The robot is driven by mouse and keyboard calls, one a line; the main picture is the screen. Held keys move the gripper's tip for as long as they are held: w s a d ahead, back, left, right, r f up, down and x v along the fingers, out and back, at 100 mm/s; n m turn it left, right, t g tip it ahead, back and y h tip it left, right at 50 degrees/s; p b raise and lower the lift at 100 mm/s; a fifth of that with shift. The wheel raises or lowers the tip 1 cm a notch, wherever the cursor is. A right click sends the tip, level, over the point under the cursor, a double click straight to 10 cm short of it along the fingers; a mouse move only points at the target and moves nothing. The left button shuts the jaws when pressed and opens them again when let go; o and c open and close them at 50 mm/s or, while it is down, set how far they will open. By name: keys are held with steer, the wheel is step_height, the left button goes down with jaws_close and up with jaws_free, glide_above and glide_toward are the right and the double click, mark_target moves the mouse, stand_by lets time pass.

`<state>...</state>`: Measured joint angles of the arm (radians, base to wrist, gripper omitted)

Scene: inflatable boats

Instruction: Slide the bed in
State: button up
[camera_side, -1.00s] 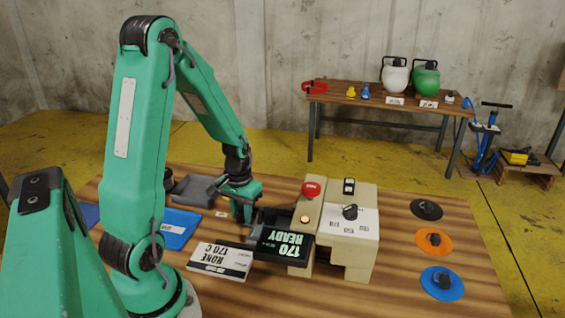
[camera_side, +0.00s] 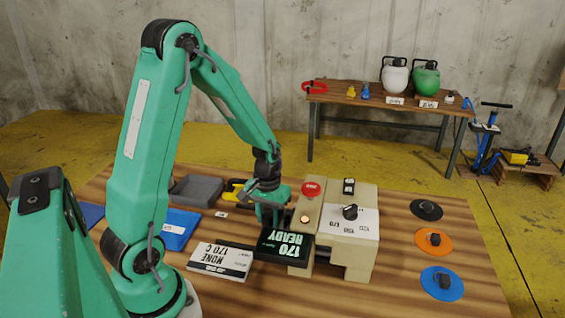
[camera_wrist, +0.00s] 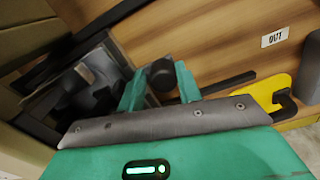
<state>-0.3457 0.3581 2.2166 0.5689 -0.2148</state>
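The bed (camera_wrist: 72,98) is a dark, flat tray with a dark round knob (camera_wrist: 163,74), seen at the left of the wrist view. My gripper (camera_wrist: 160,84) has its two green fingers closed on either side of that knob. In the side view my gripper (camera_side: 270,220) is low, right beside the left side of the beige press (camera_side: 308,213). The bed is mostly hidden there behind the black display reading 170 READY (camera_side: 284,246) and my gripper. How deep the bed sits in the press cannot be told.
A red button (camera_side: 312,189) and a dial (camera_side: 350,212) top the press. Black, orange and blue discs (camera_side: 435,241) lie right.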

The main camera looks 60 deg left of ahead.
steer(key=shift+w+r, duration=0.15)
steer(key=shift+r, duration=3.8)
steer(key=shift+r, duration=0.1)
steer(key=shift+s+d+r, duration=0.2)
steer(key=s+d+r+m+t, duration=0.5)
steer(key=s+d+r, duration=0.5)
steer(key=r, duration=0.3)
steer(key=shift+s+d+r+m+t, duration=0.3)
steer(key=shift+s+d+r+m, duration=0.1)
steer(key=shift+d+m, duration=0.35)
